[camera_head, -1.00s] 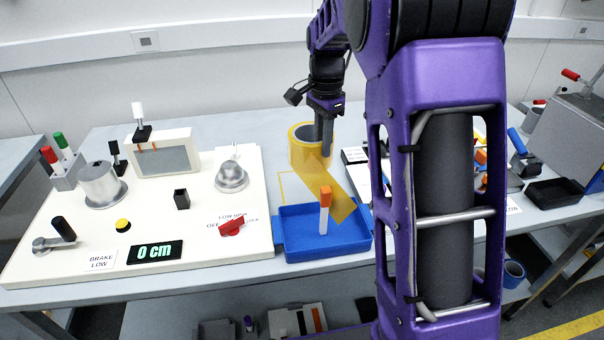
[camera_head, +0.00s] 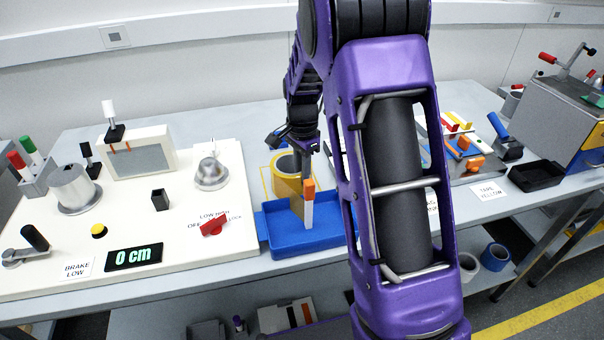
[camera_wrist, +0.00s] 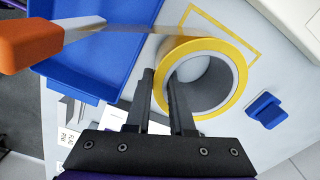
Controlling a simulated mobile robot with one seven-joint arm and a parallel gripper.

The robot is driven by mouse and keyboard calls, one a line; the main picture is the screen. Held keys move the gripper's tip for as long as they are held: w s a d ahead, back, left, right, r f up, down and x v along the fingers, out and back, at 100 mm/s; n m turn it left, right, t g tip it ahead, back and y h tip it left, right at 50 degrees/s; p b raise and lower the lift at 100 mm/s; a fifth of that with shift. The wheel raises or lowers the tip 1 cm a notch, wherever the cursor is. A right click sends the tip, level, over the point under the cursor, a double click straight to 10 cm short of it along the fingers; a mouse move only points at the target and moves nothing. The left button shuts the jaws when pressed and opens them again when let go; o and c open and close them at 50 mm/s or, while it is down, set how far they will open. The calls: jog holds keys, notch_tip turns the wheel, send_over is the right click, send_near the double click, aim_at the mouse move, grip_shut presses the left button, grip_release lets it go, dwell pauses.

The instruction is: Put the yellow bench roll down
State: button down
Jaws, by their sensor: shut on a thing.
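The yellow bench roll (camera_wrist: 236,62), a ring with a grey core, is gripped by its wall in my gripper (camera_wrist: 162,80). One finger is outside the wall and the other is inside the core. In the head view, the roll (camera_head: 280,160) is partly hidden by my gripper (camera_head: 306,172). It is over or on the yellow outlined square (camera_wrist: 225,24) on the bench; whether its base touches cannot be told.
An orange-topped white upright piece (camera_head: 308,208) stands at the tray, close to the roll. A white panel (camera_head: 125,215) with knobs and a "0 cm" display (camera_head: 134,256) lies to the left. A small blue block (camera_wrist: 266,110) is right of the roll in the wrist view.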

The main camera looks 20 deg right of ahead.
jog(key=shift+f, duration=0.1)
jog(key=c, duration=0.8)
grip_release()
notch_tip(320, 180, up, 12)
jog(key=shift+r+p, duration=0.1)
jog(key=shift+p, duration=0.45)
